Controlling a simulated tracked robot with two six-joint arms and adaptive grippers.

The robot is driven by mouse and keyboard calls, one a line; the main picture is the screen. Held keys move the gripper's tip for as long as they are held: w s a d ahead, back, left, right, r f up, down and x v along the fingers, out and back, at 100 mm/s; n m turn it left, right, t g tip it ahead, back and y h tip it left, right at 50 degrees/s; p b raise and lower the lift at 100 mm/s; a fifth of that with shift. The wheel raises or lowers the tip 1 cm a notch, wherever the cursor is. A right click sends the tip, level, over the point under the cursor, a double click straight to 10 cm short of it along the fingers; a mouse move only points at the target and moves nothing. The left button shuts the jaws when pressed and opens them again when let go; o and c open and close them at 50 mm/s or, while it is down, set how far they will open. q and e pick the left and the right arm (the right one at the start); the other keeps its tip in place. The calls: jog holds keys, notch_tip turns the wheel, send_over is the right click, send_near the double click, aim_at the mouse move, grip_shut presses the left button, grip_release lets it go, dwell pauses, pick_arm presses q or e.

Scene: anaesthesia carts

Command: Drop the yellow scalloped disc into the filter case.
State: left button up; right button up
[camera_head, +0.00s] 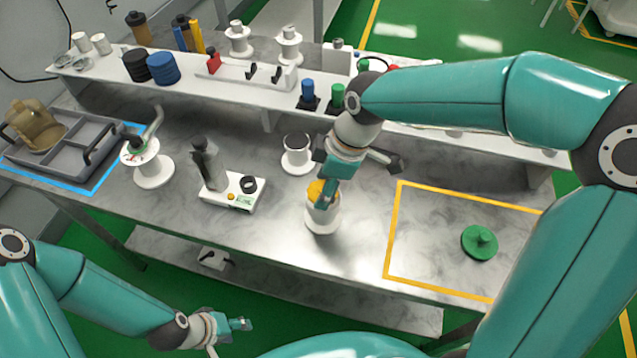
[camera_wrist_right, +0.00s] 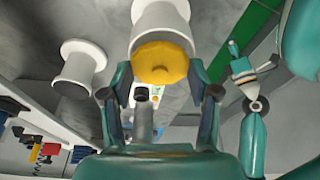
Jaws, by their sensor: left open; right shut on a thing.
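The yellow scalloped disc (camera_head: 318,190) is held by my right gripper (camera_head: 324,195) at the top of a white cylindrical case (camera_head: 322,220), which looks like the filter case. In the right wrist view the disc (camera_wrist_right: 160,63) lies between the fingertips and covers most of the mouth of the white case (camera_wrist_right: 160,18). I cannot tell whether the disc is just above the rim or partly inside. The case stands upright on the marble bench. My left gripper (camera_head: 243,324) is open and empty, low in front of the bench.
A green knobbed lid (camera_head: 480,242) lies in the yellow-outlined area at right. A white flanged cup (camera_head: 297,155) stands behind the case. A small scale-like device (camera_head: 233,192), a white-based stand (camera_head: 153,170) and a grey tray (camera_head: 100,128) are at left. A raised shelf (camera_head: 210,88) runs behind.

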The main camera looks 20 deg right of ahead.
jog(key=o, duration=0.9)
notch_tip(320, 180, up, 7)
jog(key=p, duration=0.5)
jog(key=shift+r, duration=0.1)
